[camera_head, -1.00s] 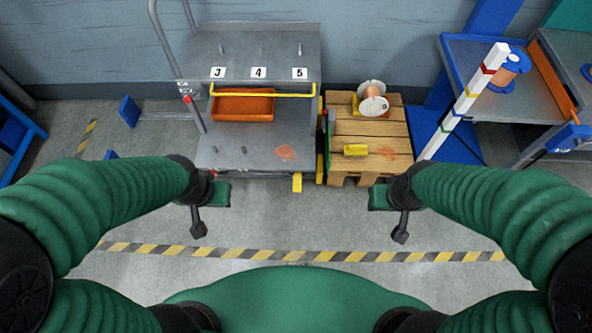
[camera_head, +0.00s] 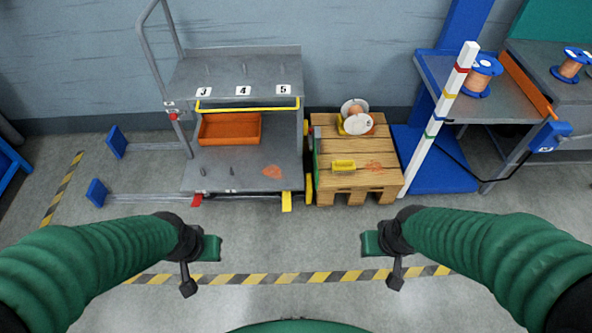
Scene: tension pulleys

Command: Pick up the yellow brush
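A small yellow block-like object (camera_head: 343,165), which looks like the yellow brush, lies on the wooden pallet (camera_head: 340,184) right of the picture's centre. Its bristles cannot be made out. My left gripper (camera_head: 199,268) is left of and nearer than the pallet, above the grey floor. My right gripper (camera_head: 384,264) is right of and nearer than the brush. Both are well apart from it, and nothing shows in either one. Their finger gaps cannot be made out.
A grey cart (camera_head: 230,180) with an orange bin (camera_head: 230,129) stands left of the pallet. The floor in front is clear, with hazard tape (camera_head: 300,278).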

